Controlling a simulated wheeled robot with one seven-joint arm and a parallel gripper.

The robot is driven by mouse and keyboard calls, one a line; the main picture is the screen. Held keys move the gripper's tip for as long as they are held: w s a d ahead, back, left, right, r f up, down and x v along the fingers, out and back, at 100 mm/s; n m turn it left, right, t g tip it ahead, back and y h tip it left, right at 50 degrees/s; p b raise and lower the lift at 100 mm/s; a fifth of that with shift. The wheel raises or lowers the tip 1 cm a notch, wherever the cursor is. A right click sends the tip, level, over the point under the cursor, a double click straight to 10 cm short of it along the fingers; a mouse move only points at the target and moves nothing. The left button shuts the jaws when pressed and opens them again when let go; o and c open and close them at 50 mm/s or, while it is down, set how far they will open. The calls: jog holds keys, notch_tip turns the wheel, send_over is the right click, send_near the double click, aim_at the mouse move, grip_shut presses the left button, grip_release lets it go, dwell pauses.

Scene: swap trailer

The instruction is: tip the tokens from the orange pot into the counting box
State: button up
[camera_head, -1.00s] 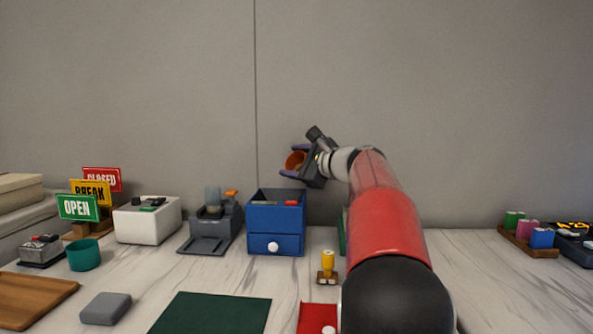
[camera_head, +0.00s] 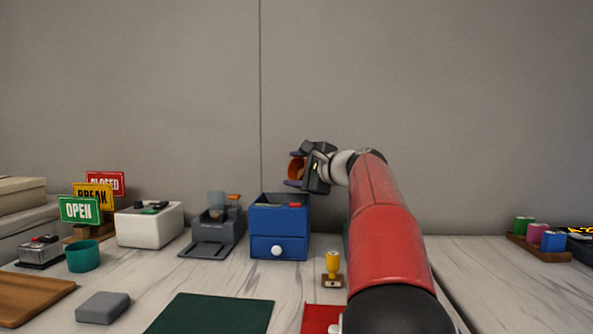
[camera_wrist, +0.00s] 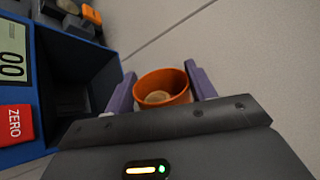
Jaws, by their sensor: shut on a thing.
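The orange pot (camera_head: 296,168) is held between the purple fingers of my gripper (camera_head: 295,169), in the air above the blue counting box (camera_head: 262,222). In the wrist view the fingers clasp the orange pot (camera_wrist: 178,101) from both sides, and its mouth faces the camera. Pale tan tokens (camera_wrist: 157,97) show inside it; how many is unclear. The counting box (camera_wrist: 112,78) is at the left of the wrist view, with its dark open bin, a "00" display and a red ZERO button. The pot appears beside the bin there. Its exact tilt is hard to tell.
A grey dispenser-like device (camera_head: 213,230) and a white box (camera_head: 148,226) stand left of the counting box. A yellow-handled stamp (camera_head: 333,265) stands in front to its right. A dark green mat (camera_head: 212,313) lies nearer. The wall is close behind.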

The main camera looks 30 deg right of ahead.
jog(key=shift+a+f+n+b, duration=0.15)
jog(key=shift+a+n+b, duration=0.05)
jog(key=shift+n+b, duration=0.25)
jog(key=shift+s+a+n+h+b, duration=0.15)
jog(key=shift+a+n+b, duration=0.1)
jog(key=shift+n+b, duration=0.45)
jog(key=shift+w+a+n+h+b, duration=0.1)
jog(key=shift+a+n+h+b, duration=0.1)
jog(key=shift+n+b, duration=0.45)
dwell(1.9)
jog(key=shift+s+a+n+h+b, duration=0.15)
jog(key=shift+a+n+b, duration=0.1)
jog(key=shift+n+b, duration=0.5)
jog(key=shift+a+n+h+b, duration=0.1)
jog(key=shift+a+n+b, duration=0.2)
jog(key=shift+n, duration=0.75)
dwell(0.9)
jog(key=shift+d, duration=0.1)
dwell(0.8)
notch_tip(320, 180, up, 7)
jog(key=p, duration=0.7)
